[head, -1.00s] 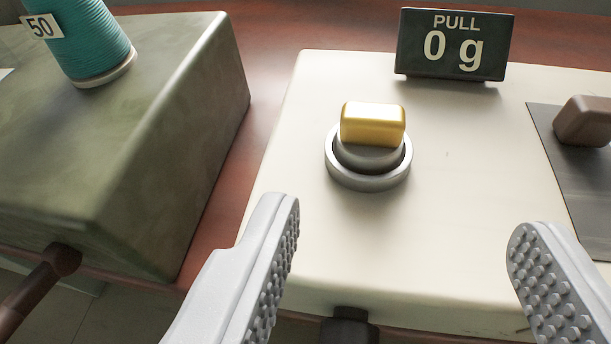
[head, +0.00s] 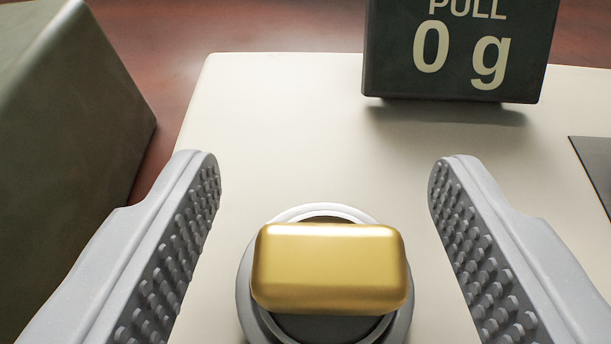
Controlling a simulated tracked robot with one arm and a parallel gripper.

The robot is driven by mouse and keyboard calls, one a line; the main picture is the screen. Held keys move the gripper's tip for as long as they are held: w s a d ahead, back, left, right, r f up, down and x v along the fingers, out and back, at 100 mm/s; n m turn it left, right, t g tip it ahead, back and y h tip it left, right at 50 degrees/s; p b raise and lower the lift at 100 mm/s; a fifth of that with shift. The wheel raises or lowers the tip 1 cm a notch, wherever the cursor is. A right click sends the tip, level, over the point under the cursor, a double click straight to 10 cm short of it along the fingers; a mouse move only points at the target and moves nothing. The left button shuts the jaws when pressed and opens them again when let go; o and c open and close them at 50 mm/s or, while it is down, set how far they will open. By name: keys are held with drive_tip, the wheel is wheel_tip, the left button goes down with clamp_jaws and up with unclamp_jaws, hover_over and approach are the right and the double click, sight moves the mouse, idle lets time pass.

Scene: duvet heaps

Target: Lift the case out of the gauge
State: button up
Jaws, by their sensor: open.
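The case is a gold, rounded block (head: 330,268) that sits in a round grey holder (head: 248,318) on the cream gauge body (head: 270,120). The gauge's dark display (head: 460,55) stands behind it and reads "PULL 0 g". My gripper (head: 325,170) is open, with one studded finger on each side of the case. The lower front of the holder is cut off by the picture's edge.
A dark green block (head: 60,130) stands at the left, beyond a strip of reddish-brown table (head: 240,25). A dark plate (head: 595,165) lies at the right edge. The cream top between the case and the display is clear.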

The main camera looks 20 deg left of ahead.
drive_tip(key=shift+w+a+f, duration=0.15)
drive_tip(key=shift+w+f, duration=0.2)
drive_tip(key=shift+w, duration=0.1)
drive_tip(key=shift+w+f, duration=0.1)
drive_tip(key=shift+w, duration=0.3)
drive_tip(key=c, duration=1.1)
drive_tip(key=shift+o, duration=0.2)
drive_tip(key=shift+a, duration=0.1)
